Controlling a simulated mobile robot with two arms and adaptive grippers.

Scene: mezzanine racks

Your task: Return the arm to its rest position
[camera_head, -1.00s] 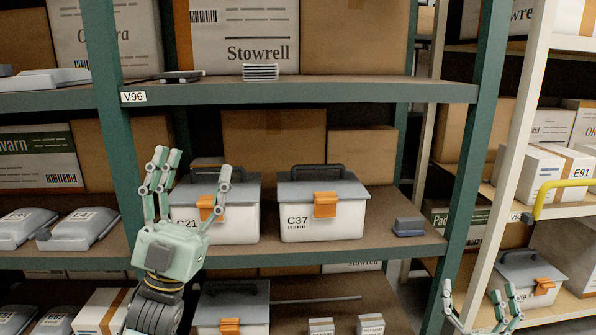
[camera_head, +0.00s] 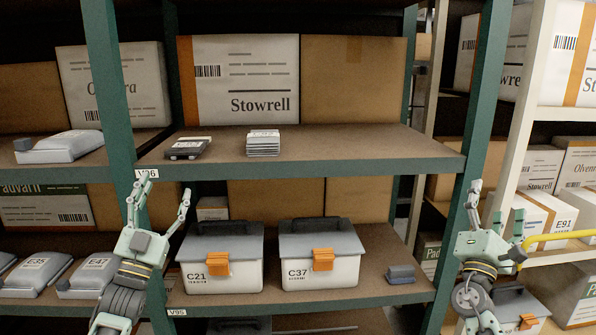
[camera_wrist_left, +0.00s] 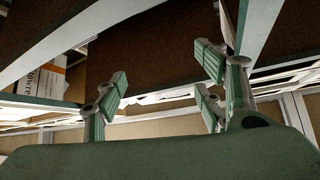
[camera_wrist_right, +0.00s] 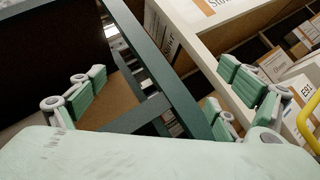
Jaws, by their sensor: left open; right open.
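My left gripper (camera_head: 158,200) is open and empty, raised with its fingers up in front of the left rack post, left of the C21 box. In the left wrist view its fingers (camera_wrist_left: 165,95) are spread with nothing between them. My right gripper (camera_head: 483,212) is open and empty, raised in front of the right green post. In the right wrist view its fingers (camera_wrist_right: 165,95) are wide apart, with the post and shelving behind them.
The C21 box (camera_head: 203,277) and C37 box (camera_head: 295,270) stand on the middle shelf (camera_head: 385,250), with a small grey item (camera_head: 400,274) to their right. A stack of flat items (camera_head: 263,144) lies on the upper shelf. A yellow bar (camera_head: 560,237) is close to my right gripper.

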